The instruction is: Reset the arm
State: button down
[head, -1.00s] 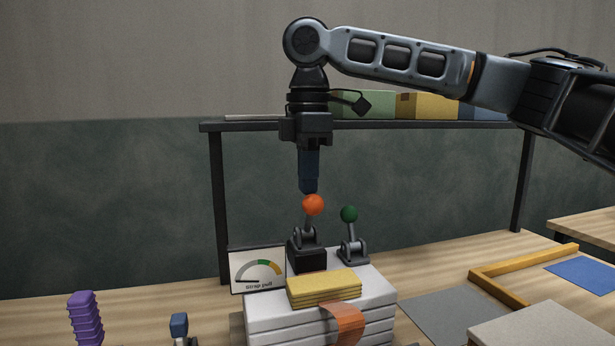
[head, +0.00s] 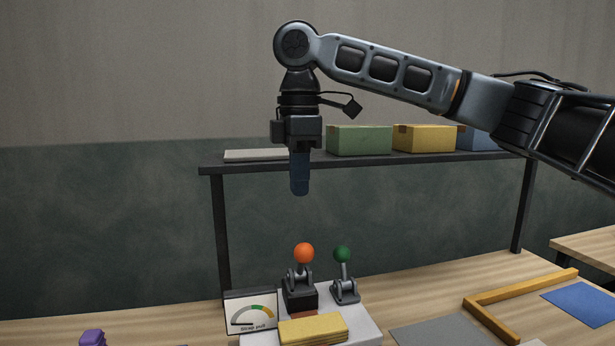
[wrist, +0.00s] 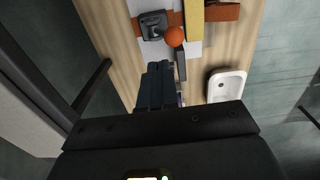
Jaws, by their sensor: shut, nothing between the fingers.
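My gripper (head: 299,192) hangs fingers down above the levers, shut and empty. A gap separates its fingertips from the orange-knobbed lever (head: 304,254) below. That lever stands on a black base, nearly upright; its orange ball also shows in the wrist view (wrist: 175,37), beyond the blue fingers (wrist: 156,85). A green-knobbed lever (head: 342,256) stands just to its right, nearly upright. A gauge card marked "Strap pull" (head: 250,313) stands to the left, its needle pointing to the left end of the scale.
A dark shelf frame (head: 370,160) stands behind, carrying green (head: 359,140), yellow (head: 424,138) and blue boxes. A yellow block (head: 312,330) lies in front of the levers. A wooden angle (head: 484,316) and blue sheet (head: 581,304) lie right. A white tray (wrist: 227,86) shows in the wrist view.

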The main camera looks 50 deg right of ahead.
jog(key=shift+r+p, duration=0.5)
jog(key=shift+r, duration=0.3)
jog(key=shift+f, duration=0.1)
